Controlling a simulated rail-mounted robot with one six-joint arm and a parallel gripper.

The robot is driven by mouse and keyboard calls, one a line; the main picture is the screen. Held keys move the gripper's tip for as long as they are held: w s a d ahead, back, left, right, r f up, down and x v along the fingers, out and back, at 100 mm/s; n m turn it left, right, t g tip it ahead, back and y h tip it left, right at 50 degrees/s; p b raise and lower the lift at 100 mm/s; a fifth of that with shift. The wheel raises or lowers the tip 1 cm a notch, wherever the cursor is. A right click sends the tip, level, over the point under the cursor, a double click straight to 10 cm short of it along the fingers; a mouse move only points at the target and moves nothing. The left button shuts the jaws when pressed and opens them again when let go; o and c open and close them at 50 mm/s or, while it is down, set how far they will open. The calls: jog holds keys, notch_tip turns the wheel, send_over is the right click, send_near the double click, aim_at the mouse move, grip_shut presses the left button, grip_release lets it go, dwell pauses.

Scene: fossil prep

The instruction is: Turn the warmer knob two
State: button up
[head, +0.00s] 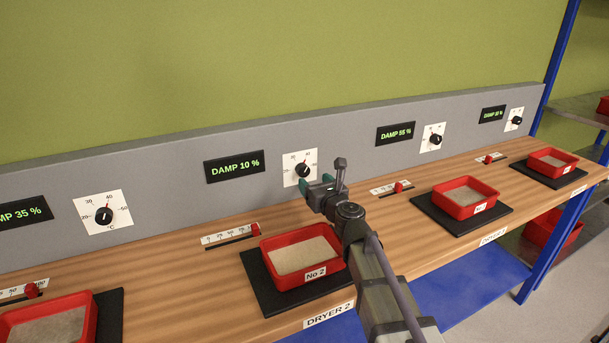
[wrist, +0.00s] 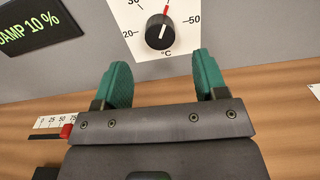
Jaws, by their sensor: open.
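The warmer knob of dryer two (head: 302,170) is a black dial on a white scale plate on the grey back panel. It also shows at the top of the wrist view (wrist: 159,33), with its red pointer up and slightly right; the top of the scale is cut off. My gripper (wrist: 163,68) is open and empty, with its green fingers spread just short of the knob and below it in the wrist view. In the head view my gripper (head: 315,184) is close to the plate and does not visibly touch the knob.
The display left of the knob (head: 235,167) reads DAMP 10 %. A slider with a red handle (head: 255,229) and the red No 2 tray of sand (head: 342,262) are on the bench below. Similar knobs and trays stand to both sides.

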aim_at(304, 172)
jog(key=x, duration=0.7)
jog(key=shift+w+f, duration=0.1)
jog(key=c, duration=0.9)
